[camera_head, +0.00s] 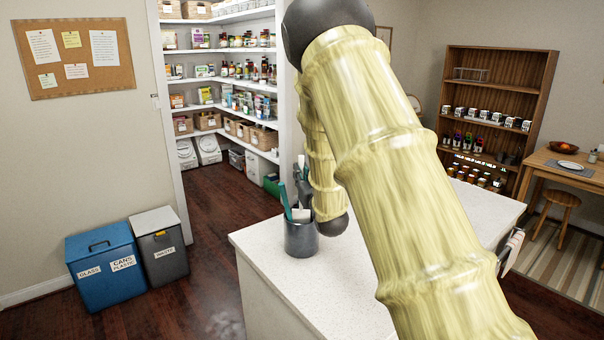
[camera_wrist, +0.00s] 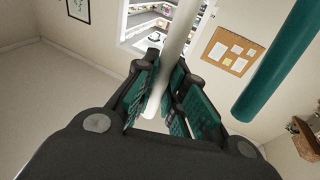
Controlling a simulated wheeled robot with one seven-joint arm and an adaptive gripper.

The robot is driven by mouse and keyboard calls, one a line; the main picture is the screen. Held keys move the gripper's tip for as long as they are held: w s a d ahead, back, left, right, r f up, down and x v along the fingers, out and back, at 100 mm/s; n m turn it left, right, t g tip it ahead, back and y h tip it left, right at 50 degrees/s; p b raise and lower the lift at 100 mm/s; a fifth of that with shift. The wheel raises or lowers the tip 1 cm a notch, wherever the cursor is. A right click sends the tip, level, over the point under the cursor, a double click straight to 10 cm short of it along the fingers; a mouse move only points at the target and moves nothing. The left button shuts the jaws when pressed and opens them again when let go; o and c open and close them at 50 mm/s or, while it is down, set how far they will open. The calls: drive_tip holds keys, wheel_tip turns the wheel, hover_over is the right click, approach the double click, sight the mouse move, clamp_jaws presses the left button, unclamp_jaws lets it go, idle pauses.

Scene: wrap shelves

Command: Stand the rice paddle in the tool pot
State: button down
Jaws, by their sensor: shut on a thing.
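The dark grey tool pot (camera_head: 300,238) stands upright near the left edge of the white counter. My gripper (camera_head: 303,186) is just above the pot, partly hidden behind my yellow-wrapped arm. In the wrist view my gripper (camera_wrist: 167,72) is shut on a pale stick, the rice paddle's handle (camera_wrist: 175,50), between its teal pads. A white piece (camera_head: 301,214) shows at the pot's mouth under the gripper; it looks like part of the paddle, but how deep it sits is hidden. A teal tool (camera_head: 285,202) leans up from the pot's left side; a teal rod (camera_wrist: 280,65) shows close by at right.
The counter (camera_head: 330,295) is bare in front of the pot. A blue bin (camera_head: 102,262) and a grey bin (camera_head: 161,246) stand on the floor at left. Pantry shelves (camera_head: 225,83) are behind. A wooden shelf (camera_head: 490,110) and table stand at right.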

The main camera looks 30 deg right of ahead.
drive_tip(key=shift+f, duration=0.4)
drive_tip(key=c, duration=1.4)
unclamp_jaws()
drive_tip(key=shift+r, duration=5)
